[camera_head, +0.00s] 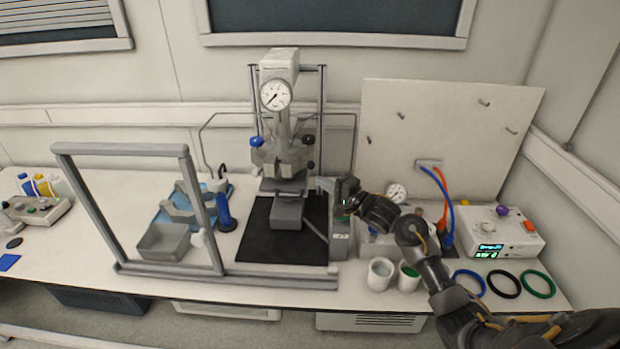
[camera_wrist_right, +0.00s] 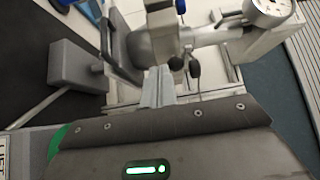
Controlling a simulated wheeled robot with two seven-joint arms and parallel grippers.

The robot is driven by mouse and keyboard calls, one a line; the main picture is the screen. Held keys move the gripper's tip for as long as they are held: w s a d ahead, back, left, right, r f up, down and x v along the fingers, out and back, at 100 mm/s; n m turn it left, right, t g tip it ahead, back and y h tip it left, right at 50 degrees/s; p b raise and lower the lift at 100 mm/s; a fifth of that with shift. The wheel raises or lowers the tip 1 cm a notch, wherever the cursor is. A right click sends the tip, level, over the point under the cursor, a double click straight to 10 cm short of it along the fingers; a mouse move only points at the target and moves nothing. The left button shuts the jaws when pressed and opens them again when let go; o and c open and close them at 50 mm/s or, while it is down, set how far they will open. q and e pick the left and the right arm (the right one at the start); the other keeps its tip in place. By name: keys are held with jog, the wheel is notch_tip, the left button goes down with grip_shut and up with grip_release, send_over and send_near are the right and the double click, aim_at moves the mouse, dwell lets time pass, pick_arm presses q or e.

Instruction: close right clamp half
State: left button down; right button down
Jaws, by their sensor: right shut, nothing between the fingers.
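The pressure reactor (camera_head: 283,130) stands at the centre, with a round gauge on its head. A grey clamp band surrounds its vessel joint; the right clamp half (camera_head: 302,158) appears to lie against the vessel, with a dark knob beside it. Whether the halves fully meet is too small to tell. My right gripper (camera_head: 323,184) is just right of and below it, pointing left, shut and empty. In the wrist view, the shut fingers (camera_wrist_right: 158,88) point toward the reactor body (camera_wrist_right: 158,45) near a black knob (camera_wrist_right: 194,68). Contact cannot be told. My left gripper is out of view.
A grey frame (camera_head: 188,272) stands front left, before a blue tray (camera_head: 160,218) and grey bin (camera_head: 163,255). A pegboard (camera_head: 440,130) stands behind on the right. White cups (camera_head: 380,285), coloured rings (camera_head: 505,284) and a control box (camera_head: 500,248) flank my right arm.

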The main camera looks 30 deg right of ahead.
jog(key=b+v, duration=0.1)
jog(key=v, duration=0.5)
jog(key=shift+s+a, duration=0.2)
jog(key=shift+s, duration=0.15)
jog(key=shift+a+f, duration=0.1)
jog(key=shift+f, duration=0.05)
